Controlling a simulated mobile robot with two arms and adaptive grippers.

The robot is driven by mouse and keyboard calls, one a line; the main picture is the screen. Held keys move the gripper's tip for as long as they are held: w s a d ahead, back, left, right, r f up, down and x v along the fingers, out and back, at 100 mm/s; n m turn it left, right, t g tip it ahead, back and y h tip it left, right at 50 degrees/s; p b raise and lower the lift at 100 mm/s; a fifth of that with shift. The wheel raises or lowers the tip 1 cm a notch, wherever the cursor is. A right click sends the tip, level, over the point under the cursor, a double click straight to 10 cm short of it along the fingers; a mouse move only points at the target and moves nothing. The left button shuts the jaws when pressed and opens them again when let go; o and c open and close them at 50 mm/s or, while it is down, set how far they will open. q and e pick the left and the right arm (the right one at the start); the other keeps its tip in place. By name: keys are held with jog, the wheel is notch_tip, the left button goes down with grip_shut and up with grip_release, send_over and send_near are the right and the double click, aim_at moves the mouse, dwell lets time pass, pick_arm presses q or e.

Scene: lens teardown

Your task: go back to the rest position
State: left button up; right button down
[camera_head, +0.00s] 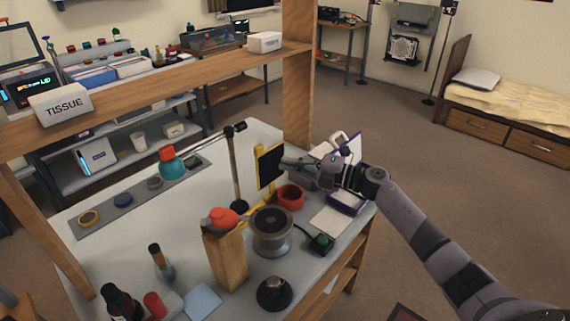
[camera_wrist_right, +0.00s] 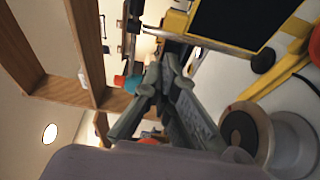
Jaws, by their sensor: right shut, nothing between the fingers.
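My right gripper (camera_head: 285,161) is over the right part of the workbench (camera_head: 230,142), its arm coming in from the right. Its fingers are shut and empty, close to a yellow-framed black panel (camera_head: 269,166) on a stand; I cannot tell whether they touch it. In the right wrist view the closed fingers (camera_wrist_right: 168,62) point at the upper middle, with the black panel (camera_wrist_right: 235,20) just to the right. My left gripper is not in view.
A grey spool-like cylinder (camera_head: 272,240), a red ring-shaped cup (camera_head: 291,196) and a wooden block (camera_head: 226,262) stand below the gripper. A thin metal post (camera_head: 235,170) rises left of it. A wooden shelf post (camera_head: 297,80) stands behind.

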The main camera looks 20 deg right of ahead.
jog(key=s+a+f+m+h, duration=0.3)
jog(key=s+f+m+h, duration=1.15)
jog(key=m, duration=0.65)
jog(key=s+a+f+m+g+y, duration=0.1)
jog(key=s+a+f+g, duration=0.15)
jog(key=s, duration=0.55)
jog(key=s+a+f+m+g+y, duration=0.15)
jog(key=s+g, duration=0.25)
jog(key=s, duration=0.4)
jog(key=s+a+f+m+g, duration=0.1)
jog(key=s+a+g, duration=0.2)
jog(key=s, duration=0.5)
notch_tip(320, 180, down, 28)
jog(key=s+g, duration=0.2)
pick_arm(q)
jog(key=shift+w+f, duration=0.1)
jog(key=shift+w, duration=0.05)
pick_arm(e)
jog(key=s+d+f, duration=0.3)
jog(key=s+f, duration=1.1)
jog(key=s, duration=0.2)
jog(key=shift+s+f+g, duration=0.35)
jog(key=shift+g, duration=0.1)
